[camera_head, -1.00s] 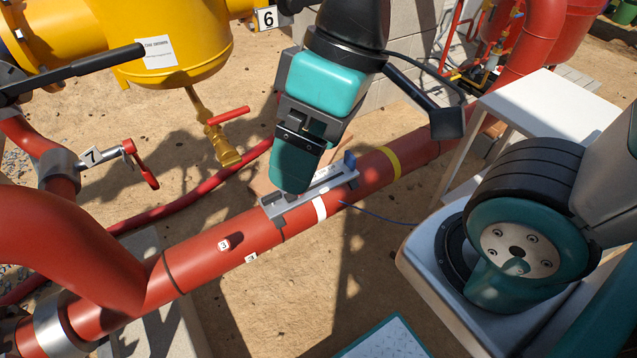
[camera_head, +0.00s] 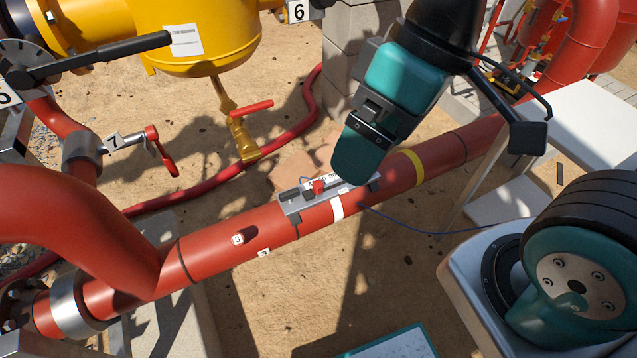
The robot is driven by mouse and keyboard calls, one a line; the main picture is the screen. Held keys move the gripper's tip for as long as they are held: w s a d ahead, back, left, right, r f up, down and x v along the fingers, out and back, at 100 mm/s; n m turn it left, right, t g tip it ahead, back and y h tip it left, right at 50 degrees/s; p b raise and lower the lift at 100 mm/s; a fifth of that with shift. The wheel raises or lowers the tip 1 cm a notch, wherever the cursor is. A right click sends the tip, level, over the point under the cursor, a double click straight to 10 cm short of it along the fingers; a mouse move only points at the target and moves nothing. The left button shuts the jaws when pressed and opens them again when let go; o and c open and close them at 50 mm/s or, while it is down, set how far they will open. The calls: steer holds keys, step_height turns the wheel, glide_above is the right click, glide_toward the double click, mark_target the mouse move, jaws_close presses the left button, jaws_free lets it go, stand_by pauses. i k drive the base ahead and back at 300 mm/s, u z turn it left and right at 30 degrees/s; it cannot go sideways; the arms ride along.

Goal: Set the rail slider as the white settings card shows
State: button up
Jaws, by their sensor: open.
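The grey rail (camera_head: 297,207) lies along the top of the red pipe. A red slider knob (camera_head: 318,187) stands on it, left of its middle, with a pale marked strip behind it. My gripper (camera_head: 356,166) is open and empty, above the right part of the rail and to the right of the knob, apart from it. It hides part of the rail's right end; the gap between its fingers is not clear from this angle. A white card (camera_head: 186,39) is on the yellow vessel at top left; its text is too small to read, and I cannot tell if it is the settings card.
The red pipe (camera_head: 220,250) carries a white band and a yellow band (camera_head: 412,167) near the rail. A red-handled brass valve (camera_head: 243,135) and a black lever (camera_head: 100,55) are at upper left. A white table (camera_head: 580,120) is at right. Open sand lies below the pipe.

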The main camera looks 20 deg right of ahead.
mark_target(317, 184)
steer(key=z, duration=2.45)
steer(key=k, duration=0.35)
steer(key=u, duration=0.8)
steer(key=i, duration=0.75)
steer(key=u, duration=0.8)
